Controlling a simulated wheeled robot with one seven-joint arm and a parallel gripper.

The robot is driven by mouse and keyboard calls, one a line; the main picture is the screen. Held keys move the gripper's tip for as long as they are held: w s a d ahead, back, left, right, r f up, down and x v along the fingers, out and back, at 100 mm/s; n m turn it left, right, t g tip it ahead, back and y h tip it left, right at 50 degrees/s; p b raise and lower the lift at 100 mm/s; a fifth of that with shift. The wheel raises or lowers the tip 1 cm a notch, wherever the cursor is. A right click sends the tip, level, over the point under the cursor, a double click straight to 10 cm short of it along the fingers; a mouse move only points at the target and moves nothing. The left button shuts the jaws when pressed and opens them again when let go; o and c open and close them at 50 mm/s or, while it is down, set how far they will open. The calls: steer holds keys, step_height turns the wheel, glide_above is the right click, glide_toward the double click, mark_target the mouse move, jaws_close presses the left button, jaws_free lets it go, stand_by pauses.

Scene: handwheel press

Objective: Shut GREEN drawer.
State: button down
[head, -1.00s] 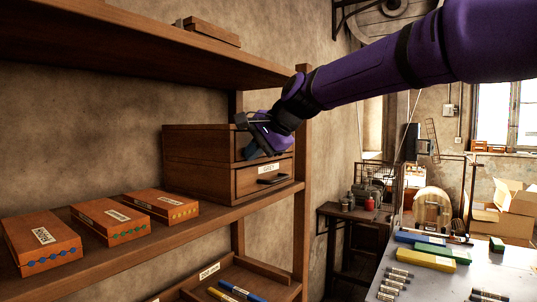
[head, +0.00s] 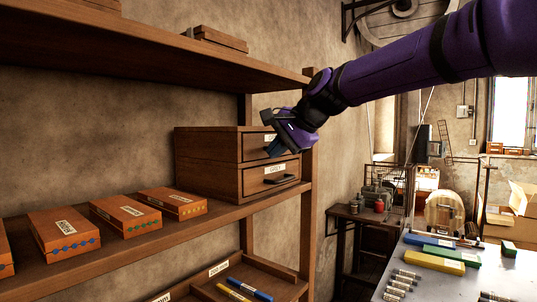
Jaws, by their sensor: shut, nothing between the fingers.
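A wooden two-drawer cabinet (head: 206,162) stands on the middle shelf. Its upper drawer (head: 254,148) has a label that my gripper partly covers, so I can read only its start, like a "G". The lower drawer (head: 288,168) has a label reading GREY and a dark handle. Both drawer fronts look about flush with the cabinet, though the gripper hides part of the upper one. My gripper (head: 274,148) is shut and empty, in front of the upper drawer's right part. I cannot tell whether it touches the drawer.
Several orange labelled boxes (head: 123,213) lie on the shelf left of the cabinet. A shelf post (head: 309,190) stands close right of it, and the upper shelf (head: 150,40) is above. A tray with pens (head: 240,285) is below. A workbench (head: 440,282) is at right.

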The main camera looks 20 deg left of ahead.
steer(key=v, duration=0.8)
steer(key=s+d+f+n+t+h, duration=0.1)
steer(key=s+d+h, duration=0.15)
steer(key=d, duration=0.55)
steer(key=s+d+f+t+h, duration=0.1)
steer(key=s+d+f, duration=0.15)
steer(key=d, duration=0.65)
steer(key=s+d+f+n+h, duration=0.1)
steer(key=s+d+f+h, duration=0.1)
steer(key=s+d+f, duration=0.6)
steer(key=s+d+f+n+h, duration=0.2)
steer(key=s+d+f, duration=0.7)
steer(key=s+d, duration=0.6)
steer(key=shift+s+d+h, duration=0.3)
steer(key=shift+d+h, duration=0.35)
steer(key=shift+d, duration=0.55)
steer(key=shift+s, duration=0.1)
